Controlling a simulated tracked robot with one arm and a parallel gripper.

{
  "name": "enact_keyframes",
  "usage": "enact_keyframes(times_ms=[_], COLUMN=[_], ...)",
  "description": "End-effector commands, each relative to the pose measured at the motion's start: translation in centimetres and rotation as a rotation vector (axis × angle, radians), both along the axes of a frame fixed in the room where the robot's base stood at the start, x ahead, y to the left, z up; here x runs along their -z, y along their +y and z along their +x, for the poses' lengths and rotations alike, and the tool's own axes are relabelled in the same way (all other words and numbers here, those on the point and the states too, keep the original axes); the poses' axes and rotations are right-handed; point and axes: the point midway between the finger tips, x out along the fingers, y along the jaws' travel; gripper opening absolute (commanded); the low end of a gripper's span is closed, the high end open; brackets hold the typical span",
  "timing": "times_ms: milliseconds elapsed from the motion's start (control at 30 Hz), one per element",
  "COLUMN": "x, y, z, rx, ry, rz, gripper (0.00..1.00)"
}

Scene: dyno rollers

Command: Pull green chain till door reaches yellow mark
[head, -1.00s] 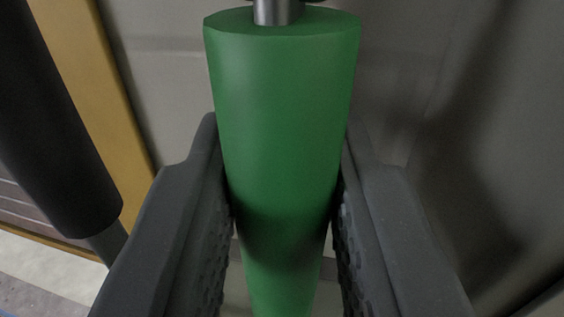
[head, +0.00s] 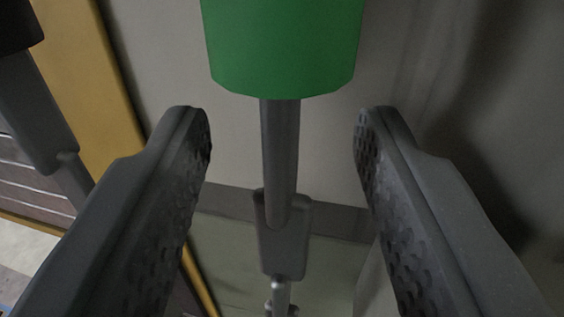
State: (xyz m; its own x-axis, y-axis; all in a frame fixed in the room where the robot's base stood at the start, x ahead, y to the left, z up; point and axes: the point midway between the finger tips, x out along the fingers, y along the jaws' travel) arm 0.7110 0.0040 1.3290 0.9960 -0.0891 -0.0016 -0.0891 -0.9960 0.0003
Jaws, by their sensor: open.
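The green handle (head: 283,45) of the chain hangs at the top middle of the head view, its upper part cut off by the frame. Grey chain links (head: 281,150) run down from its lower end. My gripper (head: 283,135) is open, with one textured finger on each side of the grey links and clear gaps to both. The fingertips are below the green handle's bottom edge in the picture. The door and the yellow mark cannot be made out for certain.
A second hanging chain (head: 35,110) with a dark handle end is at the left. Behind it stands a yellow upright strip (head: 90,80). A plain grey wall (head: 160,60) lies behind the green handle.

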Motion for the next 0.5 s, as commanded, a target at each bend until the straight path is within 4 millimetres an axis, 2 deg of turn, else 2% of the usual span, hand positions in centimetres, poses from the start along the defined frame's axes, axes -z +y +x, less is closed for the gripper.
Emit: enact_keyframes(times_ms=[167, 500], x=[-0.1, 0.0], y=[0.1, 0.5], z=[-0.9, -5.2], rx=[0.0, -0.001], ry=[-0.001, -0.001], rz=[0.0, 0.001], gripper=[0.42, 0.42])
